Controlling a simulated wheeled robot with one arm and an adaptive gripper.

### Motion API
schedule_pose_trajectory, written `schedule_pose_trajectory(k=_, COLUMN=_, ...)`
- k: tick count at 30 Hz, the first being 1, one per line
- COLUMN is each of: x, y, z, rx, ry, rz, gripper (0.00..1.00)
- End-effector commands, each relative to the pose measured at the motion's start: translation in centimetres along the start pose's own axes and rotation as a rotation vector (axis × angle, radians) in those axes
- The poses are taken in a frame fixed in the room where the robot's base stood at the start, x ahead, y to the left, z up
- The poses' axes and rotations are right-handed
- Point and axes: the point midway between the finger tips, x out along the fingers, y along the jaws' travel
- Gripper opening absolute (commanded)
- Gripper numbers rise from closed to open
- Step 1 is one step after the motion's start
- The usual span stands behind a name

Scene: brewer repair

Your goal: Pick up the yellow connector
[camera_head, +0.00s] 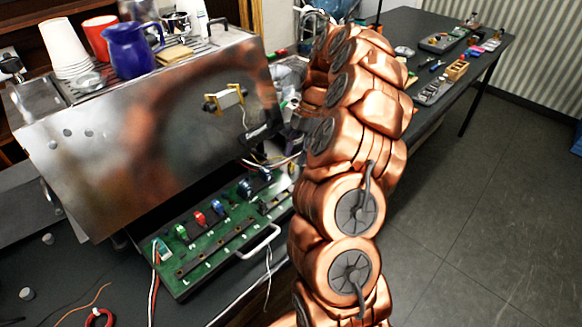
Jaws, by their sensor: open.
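I cannot make out the yellow connector for sure. A green circuit board (232,243) juts from under the brewer (130,150), with a green connector (181,232), a red connector (198,218) and a blue connector (215,207) standing along it. No yellow one shows on the visible part of the board. A yellow-edged fitting (225,98) is on the brewer's shiny side; what it is I cannot tell. My copper arm rises in front and hides the board's right side. My gripper is not seen, perhaps hidden behind the arm.
A blue pitcher (131,50), white cups (65,48) and a red cup (99,36) stand on the brewer. A black part with lettering (262,134) and loose wires are near its right edge. The far table (418,55) holds trays and small coloured items. Floor at right is clear.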

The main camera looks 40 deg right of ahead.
Motion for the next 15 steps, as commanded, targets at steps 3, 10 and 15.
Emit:
schedule_pose_trajectory(k=3, x=0.9, y=-0.1, z=-0.2, rx=0.001, ry=0.003, rz=-0.004, gripper=0.46)
schedule_pose_trajectory(k=10, x=3.2, y=-0.1, z=-0.1, rx=0.001, ry=0.0, rz=0.0, gripper=0.46)
schedule_pose_trajectory(k=15, x=3.4, y=0.0, z=0.0, rx=0.001, ry=-0.001, rz=0.001, gripper=0.46)
